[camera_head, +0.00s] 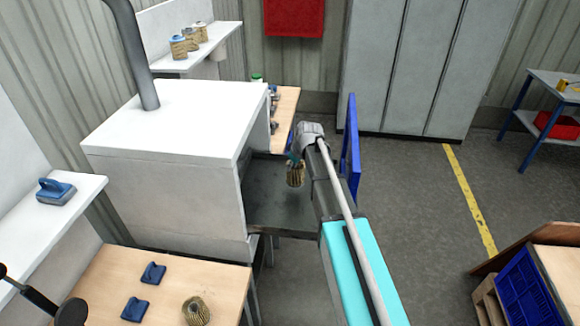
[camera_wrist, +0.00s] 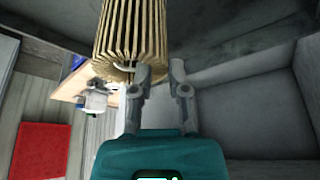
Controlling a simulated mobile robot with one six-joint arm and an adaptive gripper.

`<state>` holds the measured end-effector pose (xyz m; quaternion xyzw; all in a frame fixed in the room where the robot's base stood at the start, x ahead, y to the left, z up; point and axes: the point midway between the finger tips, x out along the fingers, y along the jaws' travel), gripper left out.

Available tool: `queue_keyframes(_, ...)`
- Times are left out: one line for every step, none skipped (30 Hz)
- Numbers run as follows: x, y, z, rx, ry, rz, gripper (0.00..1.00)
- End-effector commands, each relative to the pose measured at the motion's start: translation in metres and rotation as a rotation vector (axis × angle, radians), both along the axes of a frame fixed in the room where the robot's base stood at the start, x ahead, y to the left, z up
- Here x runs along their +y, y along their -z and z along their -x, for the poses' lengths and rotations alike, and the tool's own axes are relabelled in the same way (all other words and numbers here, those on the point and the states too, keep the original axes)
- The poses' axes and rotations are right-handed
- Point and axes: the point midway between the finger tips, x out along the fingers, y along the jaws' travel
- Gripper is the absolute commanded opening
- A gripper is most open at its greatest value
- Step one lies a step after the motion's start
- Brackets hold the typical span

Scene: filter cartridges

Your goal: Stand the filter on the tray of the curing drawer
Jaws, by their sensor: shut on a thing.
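A tan pleated filter (camera_head: 295,176) hangs from my gripper (camera_head: 299,157), roughly upright, over the grey tray (camera_head: 270,212) of the pulled-out curing drawer. I cannot tell whether its base touches the tray. The blue drawer front (camera_head: 351,150) stands at the right end of the tray. In the wrist view the filter (camera_wrist: 130,32) fills the top middle, its end at the fingertips of my gripper (camera_wrist: 158,74). The gripper is shut on that end; the exact contact is partly hidden.
The white cabinet (camera_head: 165,130) of the drawer stands left, with a flue pipe. Another pleated filter (camera_head: 196,311) and blue items (camera_head: 153,272) lie on the front wooden table. A wooden bench (camera_head: 285,110) with small things stands behind the drawer.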

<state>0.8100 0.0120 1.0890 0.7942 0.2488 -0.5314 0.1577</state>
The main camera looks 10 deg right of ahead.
Motion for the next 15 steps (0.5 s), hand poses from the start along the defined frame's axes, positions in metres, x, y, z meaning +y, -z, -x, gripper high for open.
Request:
queue_keyframes(0.000,0.006,0.000,0.000,0.000,0.000,0.00)
queue_keyframes(0.000,0.008,0.000,0.000,0.000,0.000,0.00)
queue_keyframes(0.000,0.011,0.000,0.000,0.000,0.000,0.00)
queue_keyframes(0.000,0.013,0.000,0.000,0.000,0.000,0.00)
queue_keyframes(0.000,0.016,0.000,0.000,0.000,0.000,0.00)
queue_keyframes(0.000,0.018,0.000,0.000,0.000,0.000,0.00)
queue_keyframes(0.000,0.021,0.000,0.000,-0.001,0.000,0.00)
queue_keyframes(0.001,0.023,0.000,0.000,-0.001,0.000,0.00)
queue_keyframes(0.001,0.026,0.000,0.000,-0.001,0.000,0.00)
queue_keyframes(0.001,0.028,0.000,0.000,-0.001,0.000,0.00)
queue_keyframes(0.001,0.030,0.000,0.000,-0.001,0.000,0.00)
queue_keyframes(0.001,0.032,0.000,0.000,-0.001,0.000,0.00)
queue_keyframes(0.001,0.034,0.000,0.000,-0.001,0.000,0.00)
queue_keyframes(0.001,0.036,0.000,0.000,-0.001,0.000,0.00)
queue_keyframes(0.001,0.038,0.000,0.000,-0.001,0.000,0.00)
